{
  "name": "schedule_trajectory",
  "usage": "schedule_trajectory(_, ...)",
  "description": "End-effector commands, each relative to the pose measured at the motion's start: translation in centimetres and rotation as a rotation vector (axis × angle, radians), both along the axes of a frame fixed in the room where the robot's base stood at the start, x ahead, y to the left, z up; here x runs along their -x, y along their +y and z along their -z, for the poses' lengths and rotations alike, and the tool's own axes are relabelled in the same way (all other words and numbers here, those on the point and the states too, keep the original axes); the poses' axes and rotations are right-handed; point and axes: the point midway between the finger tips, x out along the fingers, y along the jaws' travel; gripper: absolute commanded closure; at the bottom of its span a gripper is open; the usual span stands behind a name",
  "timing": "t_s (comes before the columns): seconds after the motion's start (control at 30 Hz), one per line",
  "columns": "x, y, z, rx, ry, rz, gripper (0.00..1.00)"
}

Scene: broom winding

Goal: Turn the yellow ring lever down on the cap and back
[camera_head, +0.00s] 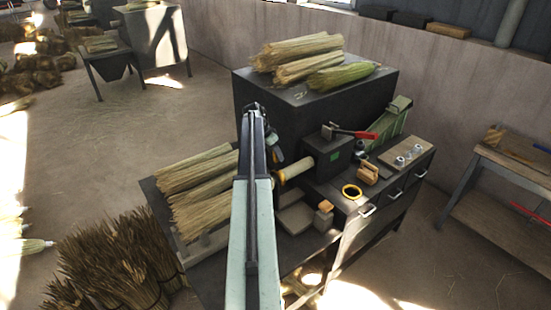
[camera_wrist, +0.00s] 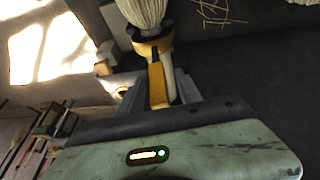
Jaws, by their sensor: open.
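In the wrist view a yellow ring (camera_wrist: 151,44) sits around the base of a pale bundle (camera_wrist: 143,10), against a dark cap. Its yellow lever (camera_wrist: 157,86) points from the ring toward my gripper (camera_wrist: 158,78). My gripper is open, with the lever between its two grey fingers. I cannot tell whether either finger touches it. In the head view my arm crosses the middle, and the ring and lever are mostly hidden behind it. A pale round handle (camera_head: 295,170) shows just right of the arm.
The dark machine housing (camera_head: 310,110) carries straw bundles (camera_head: 300,50) on top. More straw (camera_head: 197,185) lies left of my arm. A red-handled lever (camera_head: 352,133), a wooden block (camera_head: 368,173) and a loose yellow-and-black ring (camera_head: 352,191) are on the bench at right.

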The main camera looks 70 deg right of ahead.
Motion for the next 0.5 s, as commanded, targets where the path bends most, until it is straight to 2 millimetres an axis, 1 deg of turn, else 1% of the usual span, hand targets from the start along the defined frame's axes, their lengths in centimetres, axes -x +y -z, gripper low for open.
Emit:
schedule_trajectory(0.03,0.01,0.01,-0.08,0.0,0.0,0.0,0.58)
schedule_trajectory(0.07,0.02,0.0,-0.08,0.0,0.0,0.0,0.64)
schedule_trajectory(0.1,0.02,0.0,-0.08,0.0,0.0,0.0,0.75)
schedule_trajectory(0.2,0.03,0.0,-0.09,0.0,0.0,0.001,1.0)
schedule_trajectory(0.5,-0.01,-0.06,-0.09,0.002,-0.001,0.0,1.0)
